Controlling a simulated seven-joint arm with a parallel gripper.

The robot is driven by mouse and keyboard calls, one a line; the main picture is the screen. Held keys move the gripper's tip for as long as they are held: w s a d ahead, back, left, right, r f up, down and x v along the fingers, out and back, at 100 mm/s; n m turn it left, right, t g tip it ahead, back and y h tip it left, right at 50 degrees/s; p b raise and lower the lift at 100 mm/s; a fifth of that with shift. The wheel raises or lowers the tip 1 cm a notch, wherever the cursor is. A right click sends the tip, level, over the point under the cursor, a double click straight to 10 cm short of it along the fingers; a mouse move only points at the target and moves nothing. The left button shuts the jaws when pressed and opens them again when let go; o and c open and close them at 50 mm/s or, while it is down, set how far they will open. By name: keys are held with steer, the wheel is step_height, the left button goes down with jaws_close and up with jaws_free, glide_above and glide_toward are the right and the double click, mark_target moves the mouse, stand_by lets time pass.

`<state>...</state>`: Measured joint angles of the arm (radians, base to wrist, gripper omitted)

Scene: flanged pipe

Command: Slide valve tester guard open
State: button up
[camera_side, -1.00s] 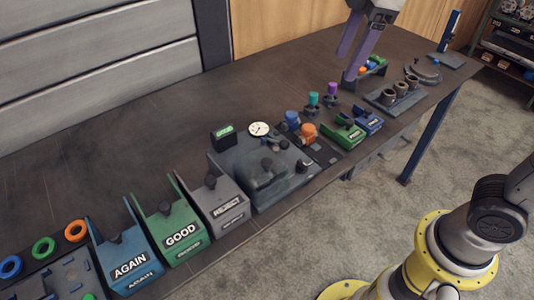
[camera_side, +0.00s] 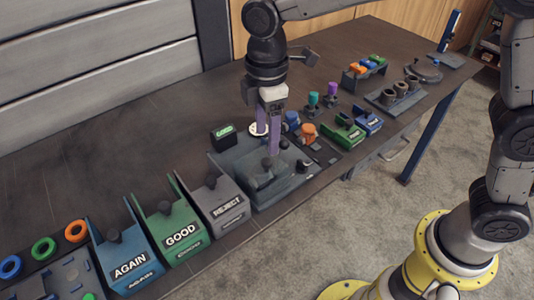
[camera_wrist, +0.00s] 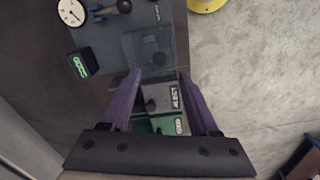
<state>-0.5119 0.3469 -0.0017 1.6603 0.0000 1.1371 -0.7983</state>
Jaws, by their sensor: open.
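The grey valve tester (camera_side: 232,170) sits on the dark bench, with a see-through guard (camera_side: 270,182) over its front part. The guard has a dark knob (camera_side: 267,163). In the side view the fingers partly cover the tester. Whether a finger touches the knob I cannot tell.
A round dial (camera_wrist: 71,12) and a small box with a green display (camera_side: 222,134) stand at the tester's back. Bins marked REJECT (camera_side: 222,203), GOOD (camera_side: 170,228) and AGAIN (camera_side: 127,252) stand left. Coloured valves and small trays stand right. The bench behind is clear.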

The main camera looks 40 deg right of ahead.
mark_target(267, 161)
step_height(267, 161, down, 7)
steer(key=shift+r, duration=0.1)
stand_by(0.3)
jaws_close()
stand_by(1.3)
